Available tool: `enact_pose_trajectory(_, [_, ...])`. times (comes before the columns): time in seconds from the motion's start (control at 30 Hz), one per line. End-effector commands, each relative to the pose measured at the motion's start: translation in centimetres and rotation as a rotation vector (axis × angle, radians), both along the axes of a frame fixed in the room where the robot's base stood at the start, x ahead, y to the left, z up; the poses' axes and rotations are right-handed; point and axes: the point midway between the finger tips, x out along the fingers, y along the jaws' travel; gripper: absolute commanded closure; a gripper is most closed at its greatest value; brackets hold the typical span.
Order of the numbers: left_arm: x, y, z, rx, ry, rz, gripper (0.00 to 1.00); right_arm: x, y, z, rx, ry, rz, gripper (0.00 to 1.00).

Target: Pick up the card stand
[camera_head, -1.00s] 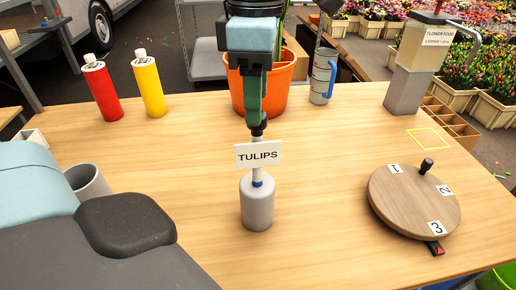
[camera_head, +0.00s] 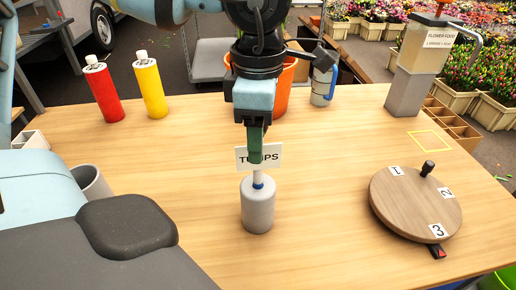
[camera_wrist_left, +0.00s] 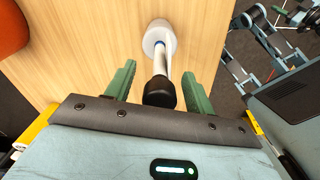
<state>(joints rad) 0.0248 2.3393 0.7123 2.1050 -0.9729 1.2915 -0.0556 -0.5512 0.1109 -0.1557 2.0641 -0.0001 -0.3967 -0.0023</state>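The card stand (camera_head: 258,207) stands upright on the table. It has a grey round base, a thin pole and a white card (camera_head: 273,158) reading "TULIPS". In the left wrist view, its pole ends in a black knob (camera_wrist_left: 160,92), with the pale base (camera_wrist_left: 159,40) beyond. My left gripper (camera_head: 256,158) points down at the card stand and hides the pole's top and part of the card in the head view. In the left wrist view, its green fingers (camera_wrist_left: 160,84) are apart, one on each side of the knob, with gaps. My right gripper is not in view.
A round wooden turntable (camera_head: 414,203) with numbered labels is at the right. Red (camera_head: 103,94) and yellow (camera_head: 149,87) bottles stand back left. The table around the stand is clear.

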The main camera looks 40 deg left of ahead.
Motion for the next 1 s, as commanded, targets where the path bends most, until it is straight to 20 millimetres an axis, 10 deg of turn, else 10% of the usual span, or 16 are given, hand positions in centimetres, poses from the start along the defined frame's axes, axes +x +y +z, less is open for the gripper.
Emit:
enact_pose_trajectory(0.4, [0.0,0.0,0.1,0.001,-0.001,0.0,1.0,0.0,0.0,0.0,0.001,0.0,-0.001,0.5])
enact_pose_trajectory(1.0, [0.1,0.0,1.1,0.0,-0.004,0.0,1.0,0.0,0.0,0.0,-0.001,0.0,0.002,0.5])
